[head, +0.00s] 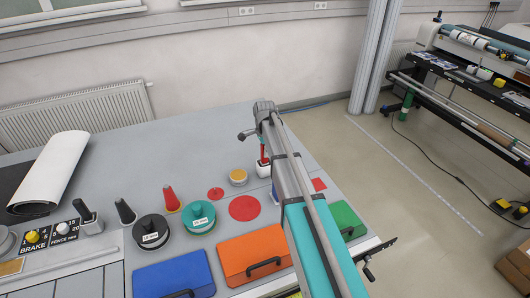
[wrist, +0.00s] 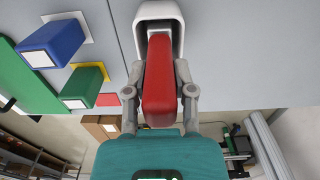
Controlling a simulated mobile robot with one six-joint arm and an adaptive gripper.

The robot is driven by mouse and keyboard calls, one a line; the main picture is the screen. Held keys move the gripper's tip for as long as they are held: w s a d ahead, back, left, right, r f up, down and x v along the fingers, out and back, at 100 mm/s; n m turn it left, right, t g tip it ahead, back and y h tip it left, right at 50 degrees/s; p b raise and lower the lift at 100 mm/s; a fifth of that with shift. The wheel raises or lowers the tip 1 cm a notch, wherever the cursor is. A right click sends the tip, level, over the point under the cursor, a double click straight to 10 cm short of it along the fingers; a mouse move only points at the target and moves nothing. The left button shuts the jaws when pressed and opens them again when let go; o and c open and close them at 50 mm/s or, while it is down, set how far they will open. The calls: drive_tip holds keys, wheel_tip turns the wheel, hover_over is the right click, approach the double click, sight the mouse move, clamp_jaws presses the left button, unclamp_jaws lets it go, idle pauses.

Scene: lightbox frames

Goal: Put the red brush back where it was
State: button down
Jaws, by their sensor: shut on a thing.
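The red brush (wrist: 159,88) is between the two fingertips of my gripper (wrist: 161,72) in the wrist view, and the gripper is shut on it. Its far end overlaps the opening of a white cup-like holder (wrist: 177,28); I cannot tell how deep it sits. In the head view the red brush (head: 263,153) stands about upright above the white holder (head: 263,169), right of the tin. My arm hides part of the table there, and the fingertips are hard to make out in that view.
A large red disc (head: 244,208) and a small one (head: 215,193) lie left of my arm. A teal spool (head: 198,217), black spool (head: 151,236) and orange-topped tin (head: 238,177) stand nearby. Orange (head: 255,256), blue (head: 174,276) and green (head: 346,219) cases line the front.

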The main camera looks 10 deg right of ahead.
drive_tip(key=shift+f, duration=0.15)
drive_tip(key=shift+c, duration=2.3)
unclamp_jaws()
wheel_tip(320, 180, up, 12)
drive_tip(key=p, duration=1.2)
drive_tip(key=s+n, duration=1.5)
drive_tip(key=s, duration=1.4)
drive_tip(key=shift+s+d+n, duration=0.15)
drive_tip(key=shift+d+n, duration=0.05)
drive_tip(key=shift+n, duration=0.2)
